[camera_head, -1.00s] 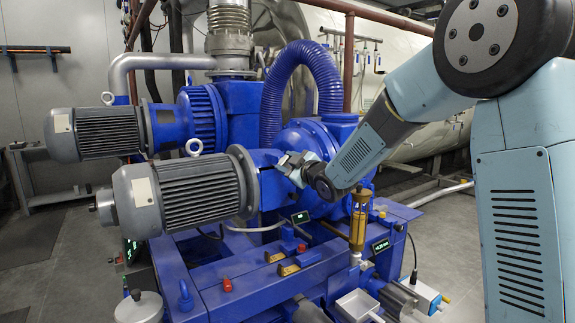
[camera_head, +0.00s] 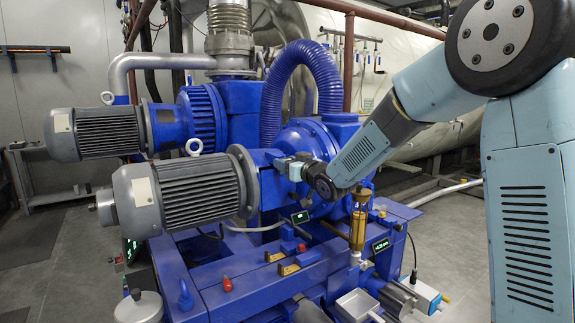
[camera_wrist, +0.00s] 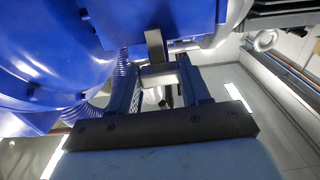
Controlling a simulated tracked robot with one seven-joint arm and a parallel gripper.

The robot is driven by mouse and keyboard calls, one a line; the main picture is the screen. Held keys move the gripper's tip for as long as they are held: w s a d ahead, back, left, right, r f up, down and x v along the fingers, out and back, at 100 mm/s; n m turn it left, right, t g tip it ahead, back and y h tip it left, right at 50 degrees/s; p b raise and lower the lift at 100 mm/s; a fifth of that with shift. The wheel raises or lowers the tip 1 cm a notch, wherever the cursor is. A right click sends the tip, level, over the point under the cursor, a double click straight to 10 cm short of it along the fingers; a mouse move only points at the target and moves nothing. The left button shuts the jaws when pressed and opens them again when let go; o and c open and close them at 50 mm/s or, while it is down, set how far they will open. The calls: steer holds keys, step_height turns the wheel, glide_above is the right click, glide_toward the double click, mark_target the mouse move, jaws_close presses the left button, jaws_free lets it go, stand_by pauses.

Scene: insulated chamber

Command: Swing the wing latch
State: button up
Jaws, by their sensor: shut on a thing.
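The wing latch (camera_wrist: 156,46) is a grey metal piece in the wrist view, a narrow upright bar with a wider crosspiece, set against the blue pump housing (camera_wrist: 58,50). My gripper (camera_wrist: 157,72) is shut on its crosspiece, with one finger on each side. In the head view my gripper (camera_head: 291,167) reaches in from the right to the blue housing, just right of the front grey motor's flange (camera_head: 243,180). The latch is too small and too covered by my gripper to make out in the head view.
The front grey motor (camera_head: 185,195) stands close left of my gripper. A thick blue ribbed hose (camera_head: 300,75) arches behind it. A brass-and-glass oiler (camera_head: 358,225) and a small display (camera_head: 300,217) sit below. Grey floor lies open at the left.

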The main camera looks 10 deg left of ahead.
steer(key=shift+f, duration=0.2)
stand_by(0.4)
steer(key=o, duration=1.1)
steer(key=shift+r, duration=0.15)
steer(key=shift+c, duration=0.2)
steer(key=shift+s+d, duration=0.1)
steer(key=v, duration=1.3)
steer(key=shift+s, duration=0.2)
steer(key=shift+d, duration=0.1)
